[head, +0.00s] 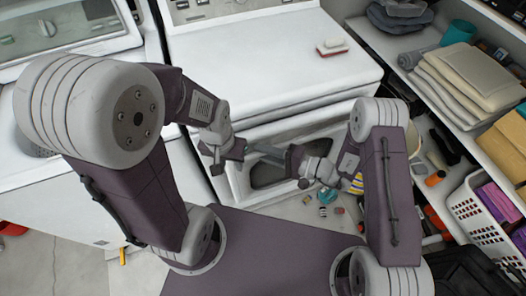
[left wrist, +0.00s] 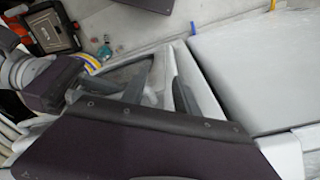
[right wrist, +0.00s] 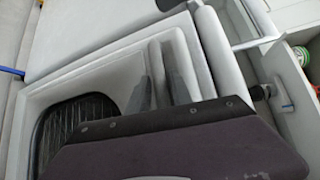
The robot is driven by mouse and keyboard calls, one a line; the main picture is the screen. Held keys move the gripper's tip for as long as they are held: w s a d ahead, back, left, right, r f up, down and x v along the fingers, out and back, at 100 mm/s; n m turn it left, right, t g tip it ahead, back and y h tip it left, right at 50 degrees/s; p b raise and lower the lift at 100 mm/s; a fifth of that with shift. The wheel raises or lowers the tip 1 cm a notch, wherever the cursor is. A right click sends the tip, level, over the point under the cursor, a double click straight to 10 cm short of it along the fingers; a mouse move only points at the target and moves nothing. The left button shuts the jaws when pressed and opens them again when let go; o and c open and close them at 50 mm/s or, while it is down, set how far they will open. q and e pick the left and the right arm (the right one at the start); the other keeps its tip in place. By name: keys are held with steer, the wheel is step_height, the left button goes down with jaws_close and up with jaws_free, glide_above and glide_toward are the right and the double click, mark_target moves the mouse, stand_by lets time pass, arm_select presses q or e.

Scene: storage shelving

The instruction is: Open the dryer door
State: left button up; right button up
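The white dryer (head: 272,62) stands in front of me, its flat top showing. Its door, with a dark window (head: 268,174), is on the front below the top. The window also shows in the right wrist view (right wrist: 72,132). My left gripper (head: 238,150) is at the left part of the door; its fingers (left wrist: 160,88) are apart. My right gripper (head: 292,158) is in front of the door, right of the left gripper. Its fingers (right wrist: 157,90) are apart, a pale ridge (right wrist: 156,62) showing between them; contact is unclear. I cannot tell whether the door is ajar.
Another white appliance (head: 70,40) stands at the left. Shelving with folded towels (head: 465,75) and a white basket (head: 470,215) lines the right side. Small items (head: 328,195) litter the floor near the door.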

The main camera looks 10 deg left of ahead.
steer(key=shift+a, duration=0.25)
jaws_close()
stand_by(1.3)
